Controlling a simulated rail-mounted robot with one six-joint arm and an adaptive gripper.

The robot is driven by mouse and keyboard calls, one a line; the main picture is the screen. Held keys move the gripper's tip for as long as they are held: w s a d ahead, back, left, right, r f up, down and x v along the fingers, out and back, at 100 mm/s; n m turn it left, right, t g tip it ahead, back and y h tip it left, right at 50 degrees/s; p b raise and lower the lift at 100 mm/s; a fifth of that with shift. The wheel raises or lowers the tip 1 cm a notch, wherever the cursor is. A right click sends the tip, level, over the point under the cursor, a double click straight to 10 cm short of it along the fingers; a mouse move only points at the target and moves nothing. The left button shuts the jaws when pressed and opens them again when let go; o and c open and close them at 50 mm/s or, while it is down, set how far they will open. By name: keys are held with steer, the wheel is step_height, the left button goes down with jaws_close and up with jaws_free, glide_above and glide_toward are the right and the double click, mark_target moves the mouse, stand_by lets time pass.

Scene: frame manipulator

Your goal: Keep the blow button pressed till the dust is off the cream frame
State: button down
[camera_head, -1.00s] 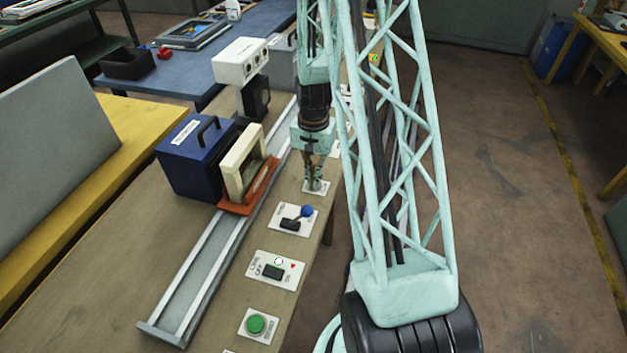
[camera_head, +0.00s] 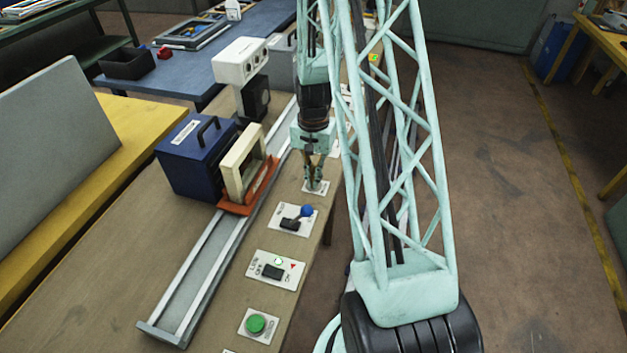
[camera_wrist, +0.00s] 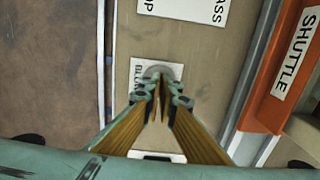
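The cream frame (camera_head: 241,166) stands upright on the orange shuttle (camera_head: 236,208), beside a dark blue box. At this size I cannot tell whether dust is on it. My gripper (camera_head: 315,186) points down at a white plate on the bench's right edge. In the wrist view my gripper (camera_wrist: 159,88) has its fingertips together over the blow plate (camera_wrist: 137,72), whose label is partly covered. A grey round button (camera_wrist: 160,71) shows just past the fingertips. They seem to touch it, but I cannot tell how far it is pressed. The shuttle (camera_wrist: 272,92) also shows at right in the wrist view.
The dark blue box (camera_head: 195,160) and a white camera-like head (camera_head: 240,61) stand by the rail (camera_head: 200,275). A blue-knobbed lever (camera_head: 306,211), a black switch (camera_head: 273,272) and a green button (camera_head: 256,324) line the bench's right side. Floor lies beyond that edge.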

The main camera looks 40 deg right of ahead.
steer(key=shift+s+a+f, duration=0.2)
steer(key=shift+s+f, duration=0.05)
step_height(320, 180, up, 14)
steer(key=p, duration=0.3)
steer(key=shift+w+d+r, duration=0.15)
steer(key=shift+w+r, duration=0.05)
steer(key=shift+r, duration=0.05)
stand_by(0.7)
stand_by(0.3)
steer(key=shift+r, duration=0.1)
